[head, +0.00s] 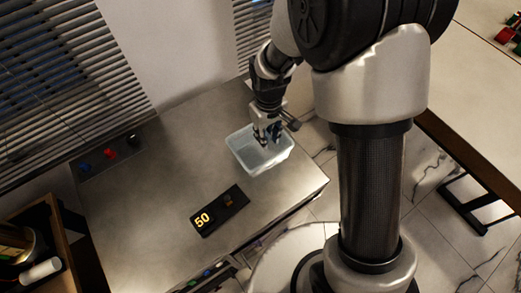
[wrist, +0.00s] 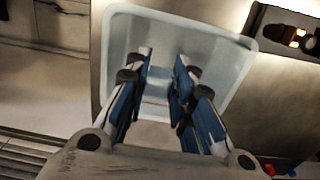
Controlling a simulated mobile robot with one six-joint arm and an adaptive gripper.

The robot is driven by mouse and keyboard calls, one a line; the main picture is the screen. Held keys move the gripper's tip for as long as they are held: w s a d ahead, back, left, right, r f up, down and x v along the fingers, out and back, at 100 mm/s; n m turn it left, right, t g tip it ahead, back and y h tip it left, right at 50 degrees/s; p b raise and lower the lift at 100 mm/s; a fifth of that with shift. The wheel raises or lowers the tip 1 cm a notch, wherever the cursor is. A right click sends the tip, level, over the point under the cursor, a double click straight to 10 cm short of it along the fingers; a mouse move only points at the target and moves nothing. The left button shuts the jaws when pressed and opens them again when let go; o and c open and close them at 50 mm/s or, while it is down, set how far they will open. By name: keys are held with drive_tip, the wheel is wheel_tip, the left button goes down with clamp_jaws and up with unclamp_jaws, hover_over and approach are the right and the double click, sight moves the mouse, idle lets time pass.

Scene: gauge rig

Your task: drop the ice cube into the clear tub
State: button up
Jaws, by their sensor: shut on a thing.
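The clear tub (head: 262,164) stands on the metal worktop, near its right edge. Its pale, see-through walls also show in the wrist view (wrist: 222,50). My gripper (head: 267,139) points down at the tub's opening, with its fingertips over or just inside it; the exact height is hard to tell. In the wrist view the blue-padded fingers of my gripper (wrist: 161,78) are shut on a pale, translucent block, the ice cube (wrist: 157,85). The cube blends with the tub behind it. In the head view the fingers hide it.
A black display (head: 219,210) reading 50 lies left of and nearer than the tub. A panel with blue, red and black knobs (head: 109,155) sits at the worktop's left. Window blinds stand behind. The worktop (head: 165,185) between is bare.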

drive_tip(key=o, duration=0.9)
drive_tip(key=shift+o, duration=0.2)
drive_tip(key=shift+r, duration=0.1)
wheel_tip(320, 180, up, 12)
idle(0.4)
